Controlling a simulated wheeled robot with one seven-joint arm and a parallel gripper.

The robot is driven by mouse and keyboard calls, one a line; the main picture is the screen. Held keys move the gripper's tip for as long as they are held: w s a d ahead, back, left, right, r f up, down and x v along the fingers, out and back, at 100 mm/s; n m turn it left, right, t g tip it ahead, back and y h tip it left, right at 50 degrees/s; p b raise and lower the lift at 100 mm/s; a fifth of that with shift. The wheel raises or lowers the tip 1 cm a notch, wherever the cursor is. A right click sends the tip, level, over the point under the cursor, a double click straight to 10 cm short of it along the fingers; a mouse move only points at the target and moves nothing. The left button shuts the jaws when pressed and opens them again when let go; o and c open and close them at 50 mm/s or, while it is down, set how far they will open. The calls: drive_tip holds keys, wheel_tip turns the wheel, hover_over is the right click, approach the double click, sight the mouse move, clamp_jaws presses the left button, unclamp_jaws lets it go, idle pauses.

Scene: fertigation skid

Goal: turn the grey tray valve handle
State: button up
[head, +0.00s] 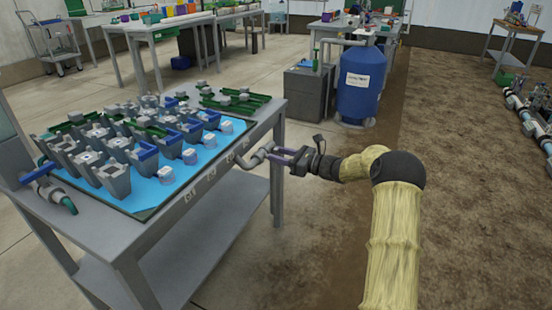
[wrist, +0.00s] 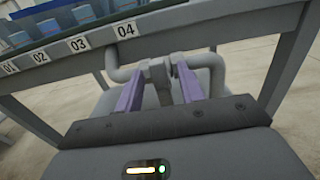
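The grey tray valve is a bent grey pipe (head: 256,156) on the right front side of the tray table. In the wrist view the pipe (wrist: 208,62) curves below the number 04 label, and its grey handle (wrist: 159,82) points toward me. My gripper (head: 277,155) is at the valve, with its two purple fingers (wrist: 158,72) on either side of the handle. Narrow gaps seem to show between the fingers and the handle, so it looks open around it. The handle's far end is hidden in the head view.
The grey table (head: 262,128) carries a blue mat (head: 148,196) with several grey pots and green trays. Another valve with a blue handle (head: 38,172) is at its left end. A blue tank (head: 360,84) and a grey box (head: 306,93) stand behind. Bare soil (head: 470,180) lies to the right.

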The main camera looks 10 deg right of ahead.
drive_tip(key=shift+x, duration=0.85)
clamp_jaws()
